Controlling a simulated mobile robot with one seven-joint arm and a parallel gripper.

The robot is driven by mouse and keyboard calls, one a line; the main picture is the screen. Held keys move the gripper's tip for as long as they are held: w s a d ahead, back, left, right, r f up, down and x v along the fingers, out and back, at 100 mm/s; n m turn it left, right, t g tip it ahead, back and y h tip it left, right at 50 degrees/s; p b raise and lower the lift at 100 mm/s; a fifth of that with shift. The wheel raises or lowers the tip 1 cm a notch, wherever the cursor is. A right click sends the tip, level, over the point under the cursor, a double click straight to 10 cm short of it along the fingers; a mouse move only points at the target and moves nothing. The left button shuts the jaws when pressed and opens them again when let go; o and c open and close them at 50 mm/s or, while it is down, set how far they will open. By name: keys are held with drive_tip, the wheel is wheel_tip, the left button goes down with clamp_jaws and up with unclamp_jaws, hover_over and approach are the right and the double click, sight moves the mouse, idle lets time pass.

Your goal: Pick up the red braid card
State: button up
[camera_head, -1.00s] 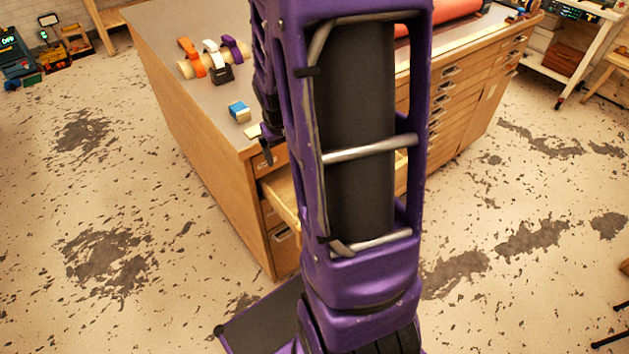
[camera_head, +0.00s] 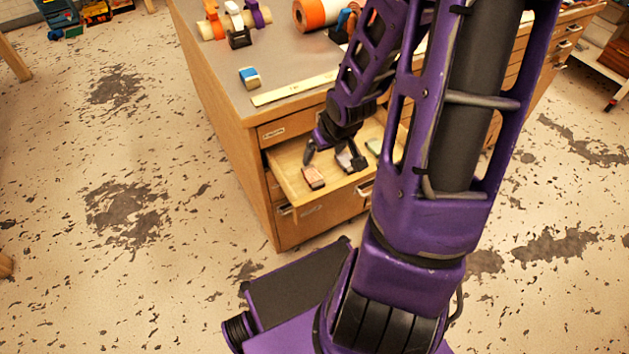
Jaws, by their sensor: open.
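A small pinkish-red block-like item (camera_head: 313,177), which looks like the red braid card, lies in the front left part of the open drawer (camera_head: 288,186). My gripper (camera_head: 329,160) is open and empty, pointing down over the drawer. Its fingers are just behind and to the right of the red card in the picture, and I cannot tell how high above the drawer floor they are. A greyish card (camera_head: 357,163) lies to the right, partly hidden by the gripper. A pale green card (camera_head: 374,147) lies further right, partly hidden by my arm.
The cabinet top (camera_head: 225,95) holds a blue-and-white block (camera_head: 250,77), a yellow ruler (camera_head: 292,89), a roll with several coloured clamps (camera_head: 237,22) and an orange roll (camera_head: 315,13). My arm hides the drawer's right side. Floor to the left is clear.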

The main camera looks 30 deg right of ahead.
drive_tip(key=b, duration=0.4)
hover_over(313, 174)
drive_tip(key=s, duration=0.2)
wheel_tip(313, 174, down, 8)
drive_tip(key=shift+s+d+r, duration=0.1)
drive_tip(key=shift+s+r, duration=0.05)
drive_tip(key=shift+r, duration=0.05)
drive_tip(key=x, duration=0.1)
drive_tip(key=b+x, duration=0.1)
drive_tip(key=x, duration=0.1)
drive_tip(key=b+x, duration=0.1)
drive_tip(key=shift+s+a+f, duration=0.2)
drive_tip(key=shift+s+f, duration=0.05)
drive_tip(key=shift+w+f, duration=0.2)
drive_tip(key=shift+f, duration=0.2)
drive_tip(key=shift+r, duration=0.1)
clamp_jaws()
